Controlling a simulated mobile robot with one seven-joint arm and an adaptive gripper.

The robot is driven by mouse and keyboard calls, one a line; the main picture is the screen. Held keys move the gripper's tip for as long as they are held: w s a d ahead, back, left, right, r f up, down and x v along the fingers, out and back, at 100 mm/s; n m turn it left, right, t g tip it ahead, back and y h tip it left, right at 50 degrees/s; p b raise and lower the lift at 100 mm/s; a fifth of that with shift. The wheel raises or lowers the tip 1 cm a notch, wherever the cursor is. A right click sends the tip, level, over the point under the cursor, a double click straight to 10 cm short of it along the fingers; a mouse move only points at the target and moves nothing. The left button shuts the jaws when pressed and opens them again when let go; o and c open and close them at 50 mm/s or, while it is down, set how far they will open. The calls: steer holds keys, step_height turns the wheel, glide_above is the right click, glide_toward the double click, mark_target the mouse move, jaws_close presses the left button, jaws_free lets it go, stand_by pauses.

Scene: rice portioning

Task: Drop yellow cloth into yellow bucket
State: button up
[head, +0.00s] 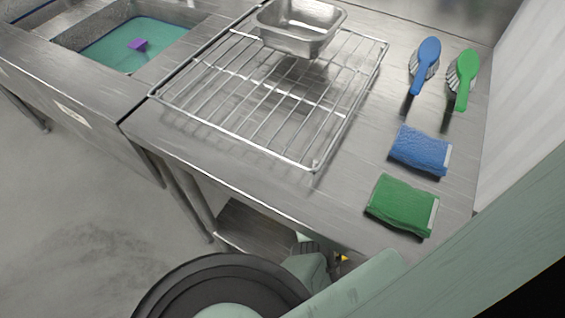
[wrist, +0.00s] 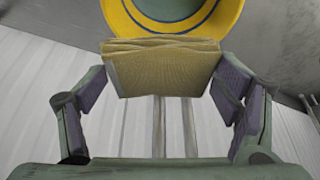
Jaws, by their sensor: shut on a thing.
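In the wrist view, my gripper (wrist: 166,78) is shut on a folded yellow cloth (wrist: 162,72), with a purple-padded finger at each side. The cloth is upright, with its layered folded edge at the top. The yellow bucket (wrist: 236,14) is at the top of the wrist view, behind the cloth's upper edge. Its rounded yellow rim and a grey-blue inside show; the rest is cut off by the frame. The cloth overlaps the rim in the picture, and I cannot tell whether they touch. The head view does not clearly show the cloth or the bucket.
A steel counter (head: 190,150) holds a wire rack (head: 262,95) with a metal pan (head: 300,25). A blue brush (head: 427,58), green brush (head: 464,75), blue cloth (head: 420,151) and green cloth (head: 403,206) lie at the right. A sink (head: 75,38) is at the upper left.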

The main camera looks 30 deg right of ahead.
steer(key=shift+f+b, duration=2.8)
steer(key=shift+f, duration=0.1)
steer(key=o, duration=1)
steer(key=v, duration=0.4)
steer(key=shift+s+a+r, duration=0.1)
steer(key=shift+r, duration=0.2)
steer(key=s+a, duration=0.2)
steer(key=s, duration=0.1)
steer(key=s+a, duration=0.2)
steer(key=s, duration=0.1)
steer(key=s+a, duration=0.2)
steer(key=s, duration=0.2)
steer(key=shift+s+a+r, duration=0.15)
steer(key=shift+a+r, duration=0.05)
steer(key=shift+a, duration=0.15)
